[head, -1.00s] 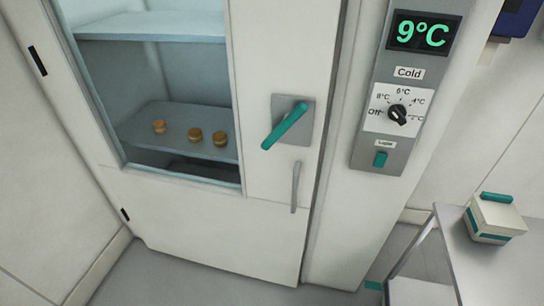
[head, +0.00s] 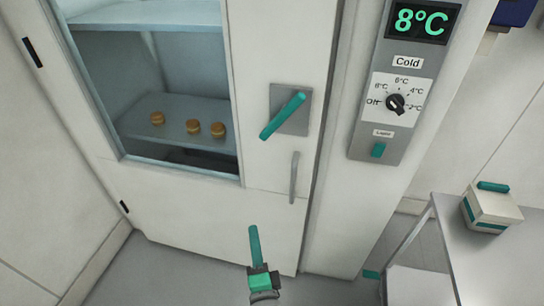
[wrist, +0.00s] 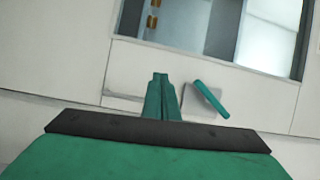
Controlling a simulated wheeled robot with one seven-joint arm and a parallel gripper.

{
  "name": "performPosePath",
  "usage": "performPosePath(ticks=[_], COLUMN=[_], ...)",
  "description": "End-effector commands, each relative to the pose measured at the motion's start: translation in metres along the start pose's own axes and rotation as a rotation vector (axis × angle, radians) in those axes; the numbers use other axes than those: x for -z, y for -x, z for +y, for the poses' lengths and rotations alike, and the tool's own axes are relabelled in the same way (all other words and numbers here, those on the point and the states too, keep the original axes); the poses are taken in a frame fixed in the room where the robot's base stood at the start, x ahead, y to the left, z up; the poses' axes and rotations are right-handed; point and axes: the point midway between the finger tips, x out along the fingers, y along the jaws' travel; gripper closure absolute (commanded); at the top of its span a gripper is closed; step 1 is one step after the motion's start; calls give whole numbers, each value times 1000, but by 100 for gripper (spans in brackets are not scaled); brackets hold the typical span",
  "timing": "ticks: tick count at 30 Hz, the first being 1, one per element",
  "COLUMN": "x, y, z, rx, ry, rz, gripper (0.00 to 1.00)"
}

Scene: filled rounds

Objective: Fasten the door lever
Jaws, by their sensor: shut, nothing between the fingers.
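The door lever (head: 283,115) is a teal bar on a grey square plate on the white cold-room door (head: 262,160). It slants from upper right to lower left. It also shows in the wrist view (wrist: 211,98), beside my fingers. The door looks closed against its frame. My gripper (head: 253,232) is low in front of the door, below the lever and apart from it. In the wrist view my gripper (wrist: 160,78) has its teal fingers together with nothing between them.
A grey vertical handle (head: 294,178) is below the lever. A control panel (head: 397,80) to the right reads 8°C, with a dial and a teal switch. A table (head: 470,240) with a white and teal box (head: 491,208) stands at right. Several round items (head: 193,127) sit behind the window.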

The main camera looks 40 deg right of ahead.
Motion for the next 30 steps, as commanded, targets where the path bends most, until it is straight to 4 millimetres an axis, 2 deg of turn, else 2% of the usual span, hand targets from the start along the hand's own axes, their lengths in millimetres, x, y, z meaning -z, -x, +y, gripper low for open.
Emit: performPosePath(ticks=[1,6,12,17,30], x=[14,57,90,99,100], y=[-17,-56,-78,-83,-88], z=[-15,-55,-85,-92,-93], rx=[23,83,140,156,157], ry=[-84,-375,-594,-655,-658], rz=[35,120,174,187,186], gripper=[100,100,100,100,100])
